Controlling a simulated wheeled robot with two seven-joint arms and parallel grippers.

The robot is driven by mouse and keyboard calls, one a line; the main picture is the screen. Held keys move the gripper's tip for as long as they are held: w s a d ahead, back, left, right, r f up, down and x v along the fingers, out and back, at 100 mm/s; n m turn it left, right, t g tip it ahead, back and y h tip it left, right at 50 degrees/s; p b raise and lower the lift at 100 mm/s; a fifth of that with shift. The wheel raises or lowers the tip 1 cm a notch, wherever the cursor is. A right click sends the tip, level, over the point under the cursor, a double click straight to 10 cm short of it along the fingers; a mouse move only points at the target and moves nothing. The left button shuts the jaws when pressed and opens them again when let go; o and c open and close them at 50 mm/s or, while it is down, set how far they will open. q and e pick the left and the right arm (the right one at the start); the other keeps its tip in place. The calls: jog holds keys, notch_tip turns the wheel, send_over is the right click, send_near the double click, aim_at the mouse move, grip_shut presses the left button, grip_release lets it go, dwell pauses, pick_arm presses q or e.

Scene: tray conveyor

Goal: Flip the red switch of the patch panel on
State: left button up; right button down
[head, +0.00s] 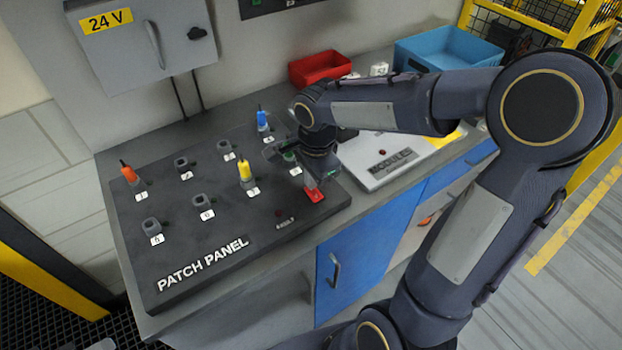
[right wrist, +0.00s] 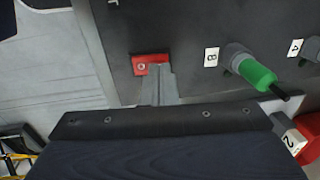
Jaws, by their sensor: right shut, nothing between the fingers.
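The dark patch panel (head: 182,226) lies on the grey bench and carries several numbered sockets. The red switch (head: 316,196) sits near its right front corner and also shows in the right wrist view (right wrist: 138,68). My right gripper (head: 309,184) points down at the switch, fingers shut and empty. In the right wrist view its fingertips (right wrist: 160,75) overlap the edge of the switch; I cannot tell whether they touch it. The gripper partly hides the switch, and its on or off position is not clear. My left gripper is not in view.
Orange (head: 128,172), yellow (head: 244,169) and blue (head: 262,121) plugs stand in the panel. A green plug (right wrist: 256,73) stands close to my right gripper. A light grey module tray (head: 375,178), a red bin (head: 320,66) and a blue bin (head: 450,48) are to the right.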

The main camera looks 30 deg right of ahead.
jog(key=shift+f, duration=0.65)
jog(key=shift+w, duration=0.1)
jog(key=shift+w+f+g, duration=0.1)
jog(key=shift+f+g, duration=0.15)
jog(key=shift+g, duration=0.15)
jog(key=shift+s+f, duration=0.1)
jog(key=shift+s, duration=0.85)
